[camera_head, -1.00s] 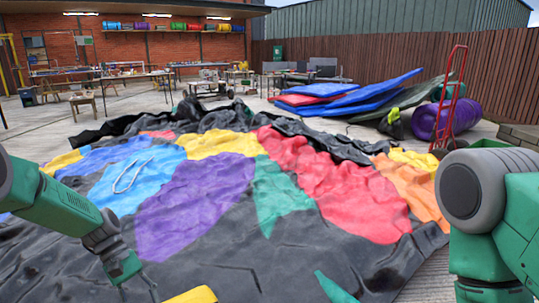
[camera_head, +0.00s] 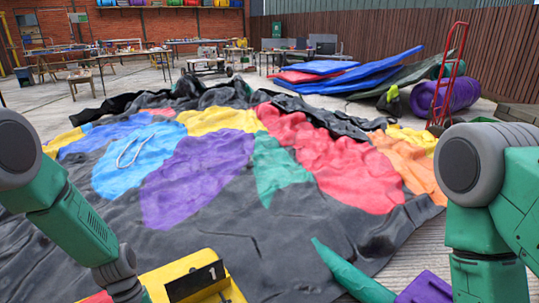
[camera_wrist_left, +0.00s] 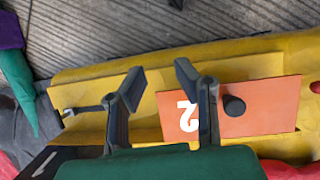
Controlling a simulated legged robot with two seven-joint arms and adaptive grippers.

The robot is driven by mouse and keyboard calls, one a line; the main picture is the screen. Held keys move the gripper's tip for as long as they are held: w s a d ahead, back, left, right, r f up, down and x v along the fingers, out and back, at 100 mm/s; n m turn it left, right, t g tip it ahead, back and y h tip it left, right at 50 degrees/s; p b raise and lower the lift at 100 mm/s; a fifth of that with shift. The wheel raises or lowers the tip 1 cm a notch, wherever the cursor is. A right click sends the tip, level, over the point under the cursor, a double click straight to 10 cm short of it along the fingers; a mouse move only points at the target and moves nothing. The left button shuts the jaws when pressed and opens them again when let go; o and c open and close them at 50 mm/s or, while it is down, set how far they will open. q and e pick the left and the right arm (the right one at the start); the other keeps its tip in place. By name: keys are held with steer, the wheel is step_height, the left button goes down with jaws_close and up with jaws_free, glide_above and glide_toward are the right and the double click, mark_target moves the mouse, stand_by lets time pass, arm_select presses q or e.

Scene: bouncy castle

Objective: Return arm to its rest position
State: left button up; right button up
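My left arm (camera_head: 80,225) comes in from the left in the head view and reaches down past the bottom edge; its fingertips are out of that view. In the left wrist view my left gripper (camera_wrist_left: 160,76) is open, its two fingers apart with nothing visible held between them. Beneath it lies a yellow piece (camera_wrist_left: 225,65) with an orange panel (camera_wrist_left: 255,105) marked 2, upside down in this view, and a dark round knob (camera_wrist_left: 234,105). My right arm (camera_head: 485,200) stands folded at the right of the head view; its gripper is not visible.
A crumpled multicoloured castle sheet (camera_head: 195,175) covers the ground ahead. A yellow piece (camera_head: 165,283) with a black plate (camera_head: 195,281) marked 1 is close at the bottom. Blue mats (camera_head: 355,75), a red hand truck (camera_head: 452,75) and worktables (camera_head: 125,54) stand farther back.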

arm_select(q)
steer(key=s+a+m+t+y, duration=0.1)
steer(key=s+m+t+y, duration=0.5)
steer(key=s, duration=1.6)
step_height(320, 180, up, 13)
steer(key=m+g+h+p, duration=0.1)
steer(key=g+h+p, duration=0.1)
steer(key=p, duration=1)
steer(key=shift+f+m+h+p, duration=0.15)
steer(key=shift+m+h+p, duration=0.15)
steer(key=shift+h+p, duration=0.1)
